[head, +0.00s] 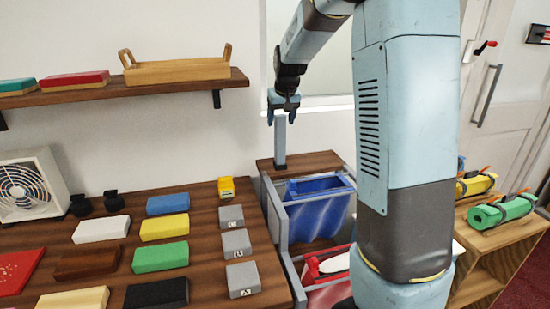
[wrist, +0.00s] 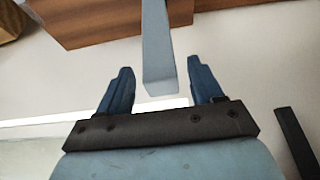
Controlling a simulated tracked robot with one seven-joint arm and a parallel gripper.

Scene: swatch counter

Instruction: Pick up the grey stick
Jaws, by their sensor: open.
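The grey stick (head: 280,143) stands upright on a small brown wooden top in the head view. My gripper (head: 282,107) is above it, pointing down, with its blue fingers open around the stick's top end. In the wrist view the stick (wrist: 158,45) runs between the two open fingers, its near end closer to the right finger. A gap shows on each side, wider on the left, and neither finger appears to touch it.
The wooden top (head: 318,161) adjoins grey bins with a blue bag (head: 318,210) and a red one. A brown counter (head: 205,262) with coloured swatches is left. A wall shelf (head: 140,89) holds a wooden tray (head: 180,71). A stand with rolled mats (head: 500,212) is right.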

